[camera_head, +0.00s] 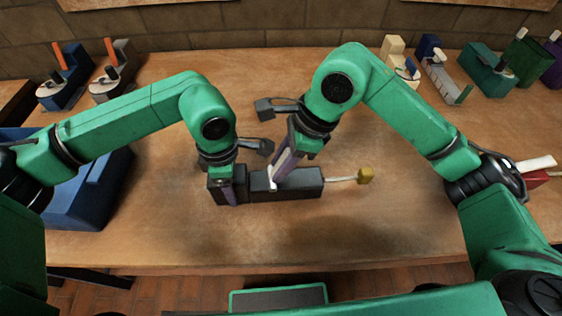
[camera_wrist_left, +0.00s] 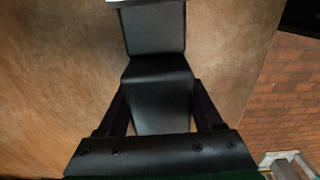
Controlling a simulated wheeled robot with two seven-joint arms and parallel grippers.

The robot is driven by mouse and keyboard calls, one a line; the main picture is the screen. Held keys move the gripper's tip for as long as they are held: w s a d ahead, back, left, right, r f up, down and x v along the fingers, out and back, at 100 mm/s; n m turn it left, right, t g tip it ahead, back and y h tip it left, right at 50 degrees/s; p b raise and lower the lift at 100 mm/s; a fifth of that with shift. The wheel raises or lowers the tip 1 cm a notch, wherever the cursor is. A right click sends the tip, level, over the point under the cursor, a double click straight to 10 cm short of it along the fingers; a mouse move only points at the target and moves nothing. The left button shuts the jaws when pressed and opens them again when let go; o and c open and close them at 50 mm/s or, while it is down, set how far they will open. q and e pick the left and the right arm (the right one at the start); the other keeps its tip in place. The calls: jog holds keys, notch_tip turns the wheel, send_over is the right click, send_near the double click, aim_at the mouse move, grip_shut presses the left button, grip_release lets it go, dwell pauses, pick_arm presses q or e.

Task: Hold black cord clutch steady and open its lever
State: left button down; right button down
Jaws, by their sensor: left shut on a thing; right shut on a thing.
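The black cord clutch (camera_head: 308,186) lies lengthwise on the wooden table in front of me, with a pale cord ending in a yellow knob (camera_head: 365,176) out of its right end. My left gripper (camera_head: 228,190) is shut on the clutch's left end. In the left wrist view the black body (camera_wrist_left: 155,85) sits between the left fingers (camera_wrist_left: 160,112). My right gripper (camera_head: 274,182) is tilted over the middle of the clutch, shut on its lever. The fingers mostly hide the lever, so its angle is unclear.
A large blue block (camera_head: 85,195) stands at the left. Several coloured clutch-like devices stand at the back left and back right, including a teal one (camera_head: 487,72). A red item with a white handle (camera_head: 537,163) is at the right. The table front (camera_head: 330,240) is clear.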

jog(key=shift+a, duration=0.1)
jog(key=c, duration=0.6)
grip_release()
jog(key=shift+o, duration=0.2)
jog(key=shift+r, duration=0.1)
